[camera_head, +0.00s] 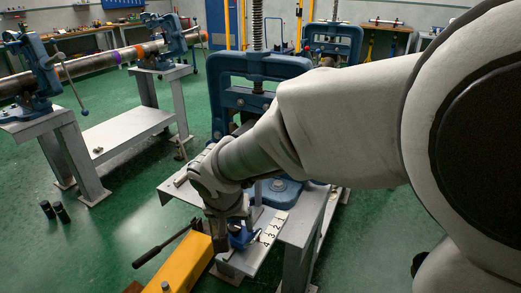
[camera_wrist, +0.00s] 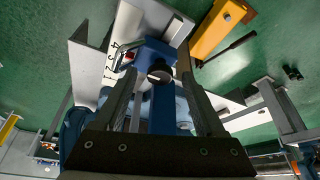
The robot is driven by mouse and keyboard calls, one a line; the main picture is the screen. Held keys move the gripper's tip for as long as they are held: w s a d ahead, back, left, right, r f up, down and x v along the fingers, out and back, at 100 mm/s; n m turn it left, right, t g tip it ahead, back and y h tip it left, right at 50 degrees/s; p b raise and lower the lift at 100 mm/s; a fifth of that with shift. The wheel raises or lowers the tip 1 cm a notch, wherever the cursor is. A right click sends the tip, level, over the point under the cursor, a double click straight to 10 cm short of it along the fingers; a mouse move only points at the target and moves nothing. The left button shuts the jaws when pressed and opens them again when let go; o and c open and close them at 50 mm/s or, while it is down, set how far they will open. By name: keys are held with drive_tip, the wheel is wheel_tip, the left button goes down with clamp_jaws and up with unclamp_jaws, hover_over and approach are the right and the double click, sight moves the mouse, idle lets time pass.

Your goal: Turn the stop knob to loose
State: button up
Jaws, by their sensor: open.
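The stop knob (camera_wrist: 159,72) is a small dark round knob on a blue stop block (camera_wrist: 152,50) in the wrist view. My gripper (camera_wrist: 160,80) is open, and its two fingers show on either side of the knob. I cannot tell whether they touch it. The blue stop block also shows in the head view (camera_head: 242,237), beside a pale plate with numbers (camera_head: 270,236). My gripper (camera_head: 221,240) points down next to the block there. The knob is hidden or too small to make out in the head view.
A yellow jack body (camera_head: 182,268) with a dark lever (camera_head: 160,248) lies close to the left of my gripper. A blue press frame (camera_head: 226,98) stands behind my arm. Pipe vises (camera_head: 38,72) holding a long pipe (camera_head: 95,65) are at the left. Green floor is free between.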

clamp_jaws()
idle(0.4)
drive_tip(key=shift+d, duration=0.1)
drive_tip(key=n+p, duration=0.1)
drive_tip(key=n+y+p, duration=0.1)
drive_tip(key=n+p, duration=0.1)
drive_tip(key=shift+d+r, duration=0.15)
drive_tip(key=shift+r, duration=0.05)
drive_tip(key=n+y+p, duration=0.1)
drive_tip(key=n+p, duration=0.1)
drive_tip(key=p, duration=0.1)
drive_tip(key=shift+r+g, duration=0.1)
drive_tip(key=shift+g, duration=0.2)
drive_tip(key=n+p, duration=0.1)
drive_tip(key=p, duration=0.2)
drive_tip(key=shift+d+n, duration=0.1)
drive_tip(key=shift+n, duration=0.2)
drive_tip(key=shift+w+f+n+y+p, duration=0.1)
drive_tip(key=shift+f+n+y+p, duration=0.1)
drive_tip(key=shift+n+y+p, duration=0.15)
drive_tip(key=shift+f, duration=0.1)
